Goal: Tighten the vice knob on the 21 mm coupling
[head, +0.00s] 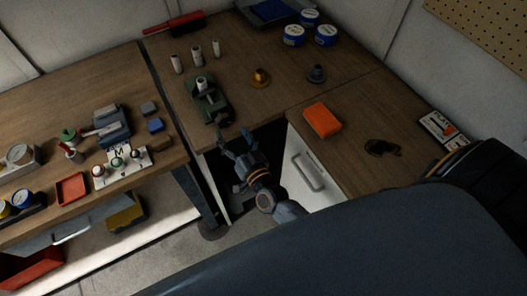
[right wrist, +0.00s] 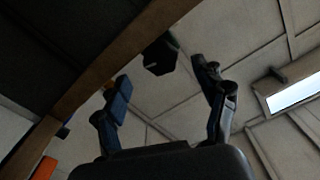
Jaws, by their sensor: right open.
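A green vice (head: 214,108) stands near the front edge of the back bench. A pale cylindrical coupling (head: 202,84) sits upright at its jaws; its size cannot be read. The vice's knob end points at the bench edge, small and dark in the head view. In the right wrist view a dark faceted knob-like shape (right wrist: 160,57) sticks out past the wooden edge, between and beyond the fingertips. My right gripper (head: 235,141) is open and empty, just in front of the bench edge below the vice. Its spread fingers also show in the right wrist view (right wrist: 164,84). My left gripper is out of view.
Three pale cylinders (head: 196,53) stand behind the vice. A brass flanged part (head: 260,78) and a grey one (head: 317,73) stand to its right. An orange block (head: 322,120) lies on the right bench above a white drawer (head: 310,172). The left bench (head: 62,100) is crowded.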

